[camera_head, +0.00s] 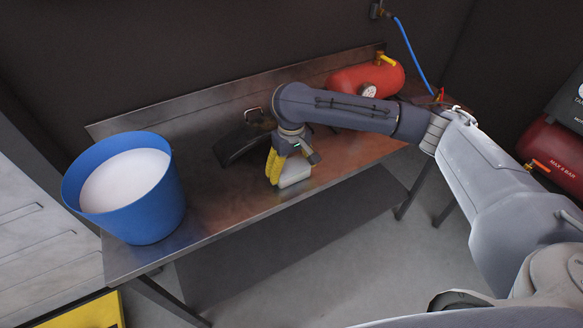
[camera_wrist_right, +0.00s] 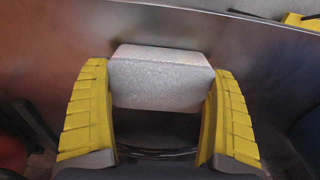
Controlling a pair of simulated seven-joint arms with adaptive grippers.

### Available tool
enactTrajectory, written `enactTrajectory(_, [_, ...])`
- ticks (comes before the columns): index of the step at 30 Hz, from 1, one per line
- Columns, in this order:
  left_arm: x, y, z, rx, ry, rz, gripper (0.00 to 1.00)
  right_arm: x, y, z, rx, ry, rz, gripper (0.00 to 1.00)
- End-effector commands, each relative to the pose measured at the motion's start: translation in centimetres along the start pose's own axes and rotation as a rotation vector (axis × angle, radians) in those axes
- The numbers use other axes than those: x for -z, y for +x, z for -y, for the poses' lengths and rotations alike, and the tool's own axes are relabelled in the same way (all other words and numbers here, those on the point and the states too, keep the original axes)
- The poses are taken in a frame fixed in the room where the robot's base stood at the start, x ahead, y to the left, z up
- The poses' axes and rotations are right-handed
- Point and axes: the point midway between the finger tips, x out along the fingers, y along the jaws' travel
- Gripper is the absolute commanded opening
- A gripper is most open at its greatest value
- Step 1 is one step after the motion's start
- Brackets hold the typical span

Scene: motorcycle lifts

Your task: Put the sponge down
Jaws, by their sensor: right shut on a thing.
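The sponge (camera_wrist_right: 160,80) is a pale grey-white block, held between the yellow fingers of my right gripper (camera_wrist_right: 158,110) in the right wrist view. In the head view the sponge (camera_head: 294,172) shows just beside the yellow fingers of my right gripper (camera_head: 277,166), low over the metal bench (camera_head: 225,212). I cannot tell whether the sponge touches the bench top. My right gripper is shut on it, one finger on each side. My left gripper is not in view.
A blue bucket (camera_head: 150,215) with white contents stands at the bench's left end. A dark curved object (camera_head: 243,143) lies behind my right gripper. A red tank (camera_head: 350,80) with a gauge is at the back right. The bench between bucket and gripper is clear.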

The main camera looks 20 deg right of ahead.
Motion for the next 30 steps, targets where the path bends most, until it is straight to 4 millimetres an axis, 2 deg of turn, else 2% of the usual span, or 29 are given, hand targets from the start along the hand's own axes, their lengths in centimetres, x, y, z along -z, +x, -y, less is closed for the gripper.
enactTrajectory(1, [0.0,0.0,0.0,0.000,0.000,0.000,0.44,0.0,0.1,0.0,0.000,0.001,0.000,0.92])
enactTrajectory(3, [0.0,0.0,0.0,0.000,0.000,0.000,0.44,0.0,0.1,0.0,0.000,0.001,0.000,1.00])
enactTrajectory(14, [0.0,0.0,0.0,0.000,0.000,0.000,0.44,0.0,-0.5,0.0,0.000,-0.001,-0.001,1.00])
enactTrajectory(20, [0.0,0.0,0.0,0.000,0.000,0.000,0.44,0.1,-2.5,-0.1,-0.001,-0.001,-0.004,1.00])
enactTrajectory(30, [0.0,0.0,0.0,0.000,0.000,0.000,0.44,0.1,-7.6,-0.1,-0.002,0.000,-0.004,1.00])
